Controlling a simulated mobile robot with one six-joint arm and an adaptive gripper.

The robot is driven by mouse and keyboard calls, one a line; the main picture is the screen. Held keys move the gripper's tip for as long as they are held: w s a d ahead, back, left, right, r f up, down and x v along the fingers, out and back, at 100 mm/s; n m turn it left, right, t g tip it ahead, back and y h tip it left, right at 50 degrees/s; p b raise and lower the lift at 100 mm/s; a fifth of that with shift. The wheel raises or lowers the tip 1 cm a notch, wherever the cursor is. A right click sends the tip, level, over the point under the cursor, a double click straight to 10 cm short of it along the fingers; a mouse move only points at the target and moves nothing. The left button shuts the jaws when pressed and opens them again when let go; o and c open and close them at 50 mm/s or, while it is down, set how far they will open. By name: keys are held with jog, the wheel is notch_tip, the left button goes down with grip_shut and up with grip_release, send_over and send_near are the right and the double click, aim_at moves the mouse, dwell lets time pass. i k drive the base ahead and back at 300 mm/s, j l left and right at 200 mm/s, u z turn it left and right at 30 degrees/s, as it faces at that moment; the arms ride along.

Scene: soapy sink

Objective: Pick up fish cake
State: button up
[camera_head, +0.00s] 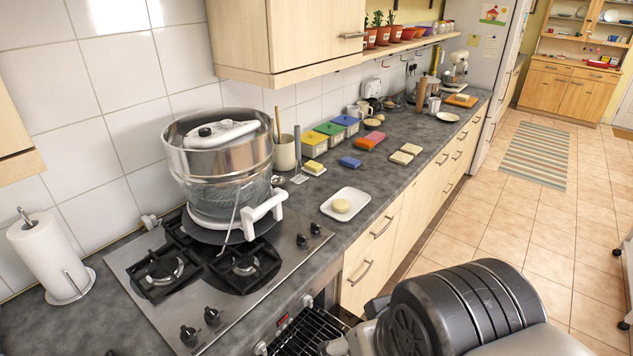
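A round, pale yellow cake (341,205), which looks like the fish cake, lies flat on a small white square plate (357,196). The plate stands on the dark grey counter, right of the hob and close to the counter's front edge. Nothing covers the cake from above. Dark and pale links of my arm fill the bottom right of the head view. My gripper cannot be made out in this view.
A wall cupboard (290,40) overhangs the counter. The oven rack (305,330) shows below.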

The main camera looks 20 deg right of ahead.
aim_at(339, 204)
jog(key=i+l+z, duration=0.35)
jog(key=i+z, duration=0.35)
jog(key=i, duration=0.2)
jog(key=i+z, duration=0.35)
jog(key=i, duration=0.15)
